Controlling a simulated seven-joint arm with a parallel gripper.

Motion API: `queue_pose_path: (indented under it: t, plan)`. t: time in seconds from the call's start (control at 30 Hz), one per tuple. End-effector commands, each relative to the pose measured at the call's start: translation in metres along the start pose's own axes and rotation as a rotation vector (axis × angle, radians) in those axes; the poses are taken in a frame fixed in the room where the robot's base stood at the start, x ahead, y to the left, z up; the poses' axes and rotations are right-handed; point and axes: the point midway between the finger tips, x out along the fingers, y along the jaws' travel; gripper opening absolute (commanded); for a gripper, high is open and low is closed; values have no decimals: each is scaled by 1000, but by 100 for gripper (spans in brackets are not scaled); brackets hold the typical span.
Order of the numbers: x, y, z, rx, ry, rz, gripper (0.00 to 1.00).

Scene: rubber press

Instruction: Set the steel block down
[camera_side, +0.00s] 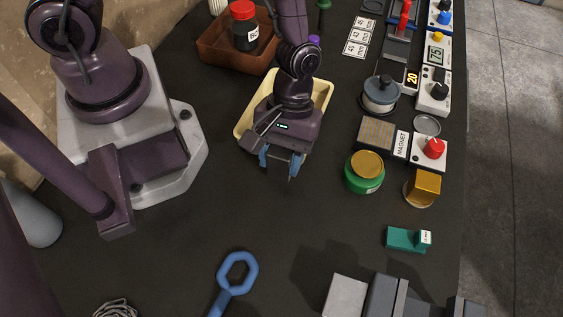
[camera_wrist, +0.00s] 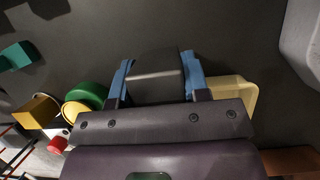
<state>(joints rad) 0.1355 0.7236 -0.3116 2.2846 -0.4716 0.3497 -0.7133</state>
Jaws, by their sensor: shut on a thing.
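My gripper (camera_wrist: 156,68) is shut on the steel block (camera_wrist: 154,82), a dark grey box held between the two blue fingers in the wrist view. In the side view my gripper (camera_side: 280,165) points down just in front of the cream tray (camera_side: 325,92), left of the green round container. The block is mostly hidden there by the gripper. I cannot tell whether its underside touches the dark table (camera_side: 190,250).
A green container with a gold lid (camera_side: 366,165), a magnet box with a red knob (camera_side: 432,150) and a gold cube (camera_side: 425,184) stand to the right. Grey blocks (camera_side: 345,296) and a blue ring-ended tool (camera_side: 238,271) lie in front. The table left of and before my gripper is clear.

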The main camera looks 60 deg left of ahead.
Motion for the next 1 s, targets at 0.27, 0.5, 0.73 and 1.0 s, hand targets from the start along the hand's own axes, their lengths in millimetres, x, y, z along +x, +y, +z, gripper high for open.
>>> queue_pose_path:
  t: [0.27,0.5,0.73,1.0]
  plan:
    - [-41,1,17,2,3,4,0]
    - [-58,0,24,1,1,2,0]
    - [-63,-3,11,-47,0,19,0]
    - [-85,-9,-58,-283,2,119,0]
